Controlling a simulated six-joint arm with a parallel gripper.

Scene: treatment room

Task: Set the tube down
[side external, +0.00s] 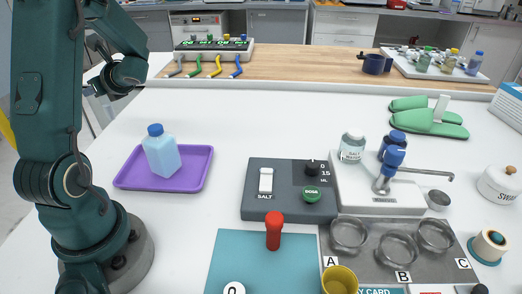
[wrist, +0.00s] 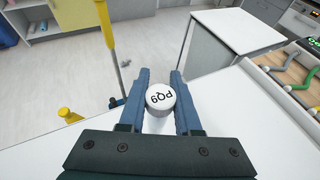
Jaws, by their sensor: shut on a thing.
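My gripper (wrist: 160,108) is shut on a tube (wrist: 160,97) in the wrist view. In the side view my gripper is at the upper left, near the table's left edge and largely covered by my arm; I cannot make out the tube there.
A purple tray (side external: 130,182) holds a light blue bottle (side external: 161,152). A grey dosing panel (side external: 285,175), a white dispenser stand (side external: 345,190) and metal bowls (side external: 349,236) stand farther right. The table behind the tray is clear.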

